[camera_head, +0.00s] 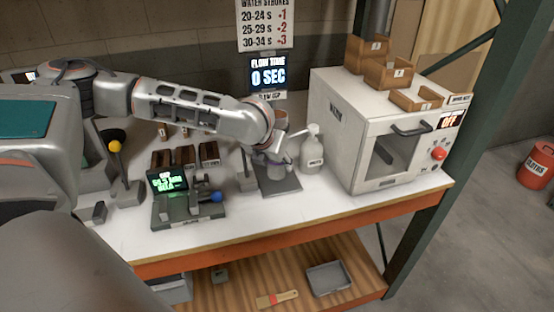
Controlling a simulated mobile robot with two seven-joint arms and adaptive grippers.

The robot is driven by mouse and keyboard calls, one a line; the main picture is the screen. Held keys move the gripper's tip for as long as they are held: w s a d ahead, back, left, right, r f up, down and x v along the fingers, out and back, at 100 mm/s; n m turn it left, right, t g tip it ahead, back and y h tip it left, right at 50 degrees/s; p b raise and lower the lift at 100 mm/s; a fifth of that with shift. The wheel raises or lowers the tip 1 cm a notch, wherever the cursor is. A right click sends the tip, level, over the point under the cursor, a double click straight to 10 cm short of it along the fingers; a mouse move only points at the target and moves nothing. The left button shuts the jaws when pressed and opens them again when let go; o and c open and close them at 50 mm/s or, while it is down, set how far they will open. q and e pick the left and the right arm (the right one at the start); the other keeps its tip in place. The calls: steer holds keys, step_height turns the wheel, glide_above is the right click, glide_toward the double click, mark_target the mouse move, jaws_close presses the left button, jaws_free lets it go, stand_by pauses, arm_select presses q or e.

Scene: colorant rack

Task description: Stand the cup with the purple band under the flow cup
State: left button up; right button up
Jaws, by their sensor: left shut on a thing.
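My left arm reaches across from the left, and its gripper (272,158) points down over the dark base plate (290,187) of the flow cup stand. The gripper is shut on a small grey cup (277,173), which is at or just above the plate. I cannot make out a purple band on it at this size. The flow cup is mostly hidden behind my arm; a brownish rounded part (281,118) shows just behind the wrist, below the "flow cup" label. My right gripper is not in view.
A white pump bottle (312,152) stands close to the right of the plate, then a white oven (385,135) with wooden boxes on top. A device with a green screen (168,180) and a blue knob sits to the left. The bench front (300,212) is clear.

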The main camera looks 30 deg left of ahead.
arm_select(q)
steer(key=shift+f, duration=0.25)
steer(key=o, duration=0.9)
steer(key=shift+s, duration=0.1)
